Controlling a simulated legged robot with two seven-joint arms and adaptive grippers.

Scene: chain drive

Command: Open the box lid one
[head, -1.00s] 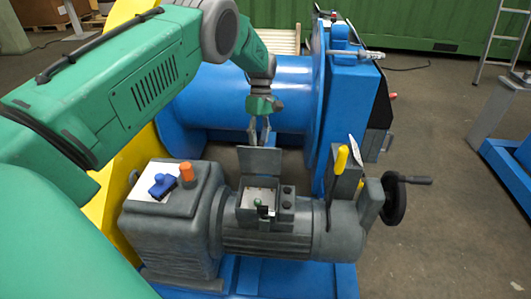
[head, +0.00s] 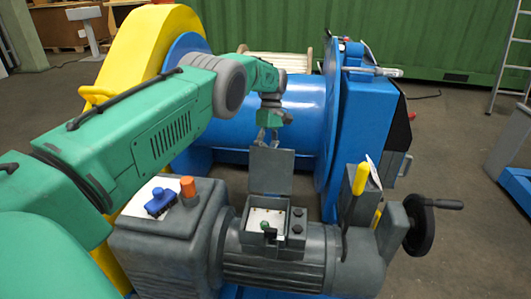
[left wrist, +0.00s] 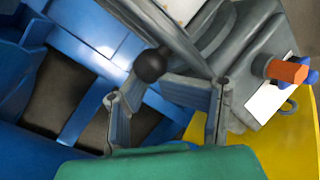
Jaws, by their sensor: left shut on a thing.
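The box lid (head: 271,170) is a flat grey plate standing about upright at the back edge of a small open box (head: 252,222) on the grey motor. My left gripper (head: 268,138) points down at the lid's top edge and is shut on the lid. In the left wrist view its fingers (left wrist: 160,88) stand on either side of a grey plate edge, near a dark round knob (left wrist: 150,65). My right gripper is not in view.
A blue brush-like object (head: 160,201) and an orange knob (head: 188,188) are on the grey housing at the left. A yellow-handled lever (head: 361,190) and a handwheel (head: 419,224) stand at the right. The blue drum (head: 300,105) lies behind the lid.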

